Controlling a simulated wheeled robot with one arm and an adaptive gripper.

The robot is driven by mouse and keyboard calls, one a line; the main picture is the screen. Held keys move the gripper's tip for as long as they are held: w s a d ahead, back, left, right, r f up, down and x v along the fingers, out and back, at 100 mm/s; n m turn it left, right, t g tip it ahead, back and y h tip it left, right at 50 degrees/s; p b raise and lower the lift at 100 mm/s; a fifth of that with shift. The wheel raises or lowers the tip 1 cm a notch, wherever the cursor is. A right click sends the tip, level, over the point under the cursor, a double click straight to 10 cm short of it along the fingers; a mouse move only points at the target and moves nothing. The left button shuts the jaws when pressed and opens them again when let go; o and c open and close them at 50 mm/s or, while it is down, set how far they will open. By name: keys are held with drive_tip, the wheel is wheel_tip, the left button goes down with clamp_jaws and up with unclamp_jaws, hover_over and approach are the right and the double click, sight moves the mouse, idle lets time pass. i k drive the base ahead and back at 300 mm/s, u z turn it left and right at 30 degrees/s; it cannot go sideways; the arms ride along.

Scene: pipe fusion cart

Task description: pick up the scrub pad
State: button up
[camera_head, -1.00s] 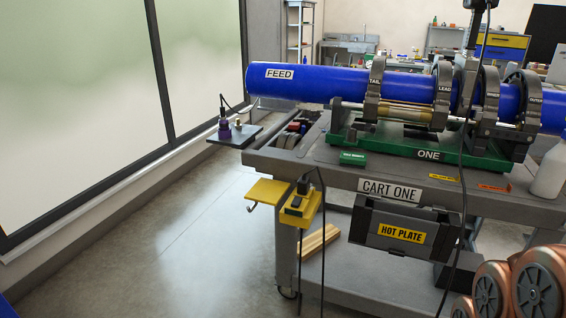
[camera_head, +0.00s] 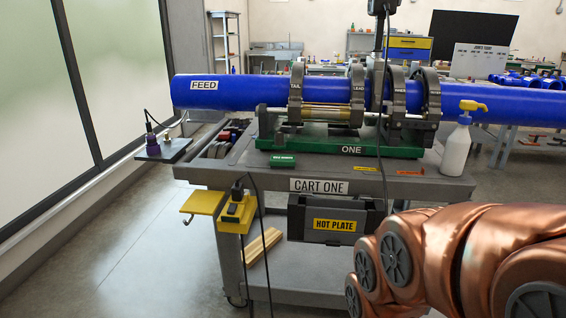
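I cannot clearly make out a scrub pad. A small flat green block (camera_head: 283,160) with a tiny white label lies on the front left of the cart top (camera_head: 235,177), beside the green machine base. Its label is too small to read, so I cannot tell whether it is the pad. My copper arm fills the lower right, and my gripper is outside the picture.
The blue FEED pipe (camera_head: 235,91) runs across the cart through dark clamps. A white spray bottle (camera_head: 456,150) stands at the cart's right end. The yellow shelf (camera_head: 203,202) and outlet box (camera_head: 237,213) stick out at the front left. Floor at left is clear.

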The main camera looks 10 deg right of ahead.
sight(277, 162)
drive_tip(key=z, duration=1)
drive_tip(key=i, duration=1.3)
drive_tip(key=u, duration=2.85)
